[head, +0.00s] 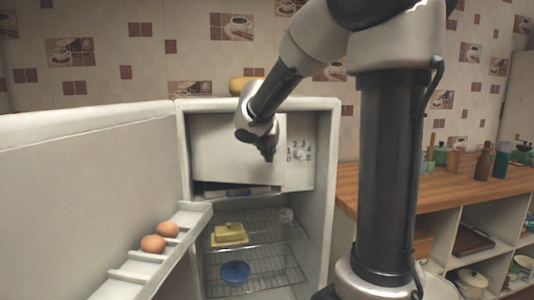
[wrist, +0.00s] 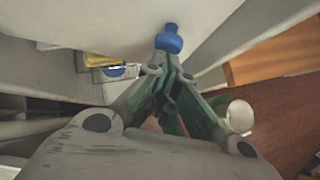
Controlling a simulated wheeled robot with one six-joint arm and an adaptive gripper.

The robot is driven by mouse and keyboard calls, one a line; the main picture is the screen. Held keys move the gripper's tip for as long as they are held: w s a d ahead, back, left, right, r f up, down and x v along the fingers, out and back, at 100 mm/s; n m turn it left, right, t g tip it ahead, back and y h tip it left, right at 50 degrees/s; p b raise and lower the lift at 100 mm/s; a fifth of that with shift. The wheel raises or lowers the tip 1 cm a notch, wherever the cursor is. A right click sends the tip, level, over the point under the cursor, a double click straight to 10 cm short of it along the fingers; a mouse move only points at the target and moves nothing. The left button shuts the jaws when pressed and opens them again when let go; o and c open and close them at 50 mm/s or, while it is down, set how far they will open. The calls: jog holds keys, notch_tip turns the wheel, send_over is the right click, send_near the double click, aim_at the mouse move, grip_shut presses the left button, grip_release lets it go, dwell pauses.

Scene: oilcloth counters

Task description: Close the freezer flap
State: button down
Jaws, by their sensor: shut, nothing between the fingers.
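The freezer flap (head: 222,150) is a plain white panel at the top inside the open fridge (head: 327,200). A dark gap with flat packs (head: 240,190) shows below its lower edge. I cannot tell how far it stands from its frame. My gripper (head: 268,154) is in front of the flap's right part, hiding some of it. In the wrist view my gripper (wrist: 166,72) is shut and empty. A blue knob-like piece (wrist: 168,40) is right at its fingertips, against a white surface; whether they touch is unclear.
The fridge door (head: 85,190) stands wide open at left, with eggs (head: 153,244) on its rack. A numbered dial (head: 299,154) is right of the flap. A yellow butter dish (head: 229,234) and blue bowl (head: 235,272) sit on wire shelves below. A wooden counter (head: 450,188) is at right.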

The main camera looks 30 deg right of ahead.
jog(key=shift+w+d, duration=0.15)
jog(key=w+d+n+t+y, duration=0.1)
jog(key=w+d+n, duration=0.2)
jog(key=w+d, duration=0.2)
jog(key=shift+w+d+y, duration=0.35)
jog(key=shift+w+y, duration=0.05)
jog(key=shift+w, duration=0.2)
jog(key=shift+s+a, duration=0.1)
